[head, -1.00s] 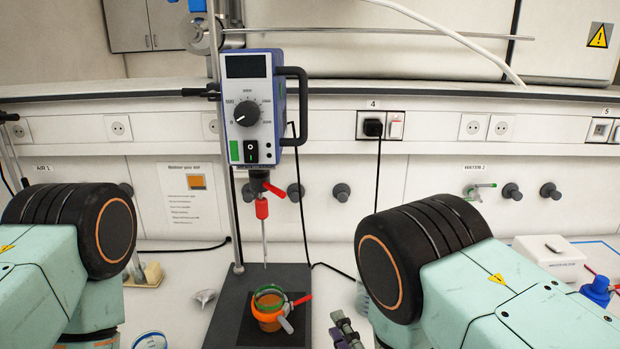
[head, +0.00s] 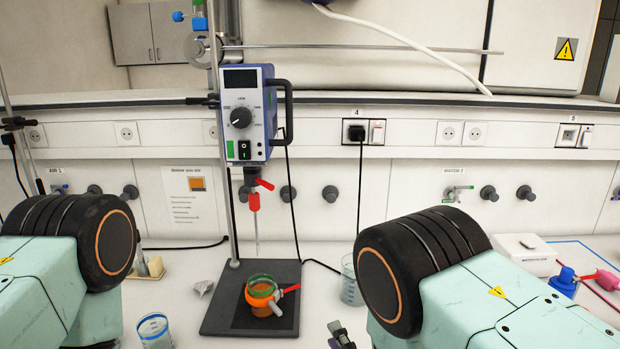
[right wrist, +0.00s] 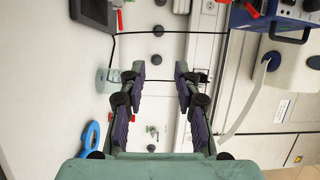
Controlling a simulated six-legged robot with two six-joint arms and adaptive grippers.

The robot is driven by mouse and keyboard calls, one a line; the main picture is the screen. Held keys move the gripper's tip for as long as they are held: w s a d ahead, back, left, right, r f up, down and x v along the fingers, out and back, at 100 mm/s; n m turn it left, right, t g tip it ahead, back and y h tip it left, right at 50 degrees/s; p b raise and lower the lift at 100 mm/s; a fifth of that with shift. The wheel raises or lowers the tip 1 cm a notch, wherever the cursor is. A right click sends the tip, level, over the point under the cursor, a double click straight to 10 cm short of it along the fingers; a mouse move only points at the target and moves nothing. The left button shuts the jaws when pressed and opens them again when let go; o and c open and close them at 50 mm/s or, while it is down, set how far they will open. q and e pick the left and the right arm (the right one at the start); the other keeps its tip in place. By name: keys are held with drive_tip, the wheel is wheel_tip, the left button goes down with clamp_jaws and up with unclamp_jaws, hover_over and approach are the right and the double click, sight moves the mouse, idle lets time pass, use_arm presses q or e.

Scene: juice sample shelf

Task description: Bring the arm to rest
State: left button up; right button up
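My right gripper shows at the bottom edge of the head view (head: 341,336), only partly, left of my right arm. In the right wrist view its two fingers (right wrist: 160,78) stand apart with nothing between them. It is open and empty, and touches nothing that I can see. My left arm is at the left of the head view, but its gripper is out of the picture.
A stirrer (head: 247,113) hangs on a stand above an orange-clamped beaker (head: 262,294) on a black base plate (head: 222,312). A glass beaker (head: 350,287) stands close to my right arm. Another beaker (head: 154,331) is at the front left. A blue bottle (head: 563,283) stands at right.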

drive_tip(key=s+d+f+n+g+h+b, duration=0.1)
drive_tip(key=s+d+f+n+g+h, duration=0.2)
drive_tip(key=f, duration=0.4)
drive_tip(key=s+d+f+n+g+h+b, duration=0.1)
drive_tip(key=s+d+f+n+g, duration=0.2)
drive_tip(key=f+n, duration=0.35)
use_arm(q)
wheel_tip(320, 180, down, 22)
drive_tip(key=b, duration=1.9)
drive_tip(key=shift+w+r, duration=0.2)
drive_tip(key=shift+w, duration=0.2)
use_arm(e)
drive_tip(key=s+d+f+n+g+h, duration=0.1)
drive_tip(key=s+d+f+g, duration=0.2)
drive_tip(key=s+f, duration=0.5)
drive_tip(key=s+d+f+n+g+h, duration=0.1)
drive_tip(key=s+d+f+g, duration=0.3)
drive_tip(key=s+f, duration=0.4)
drive_tip(key=s+d+f+n+g, duration=0.1)
drive_tip(key=s+d+f+g, duration=0.3)
drive_tip(key=s+f, duration=0.4)
drive_tip(key=shift+s+d+f+h, duration=0.15)
drive_tip(key=shift+s+f+h, duration=0.25)
drive_tip(key=shift+s, duration=0.5)
use_arm(q)
drive_tip(key=shift+s+a+r, duration=0.1)
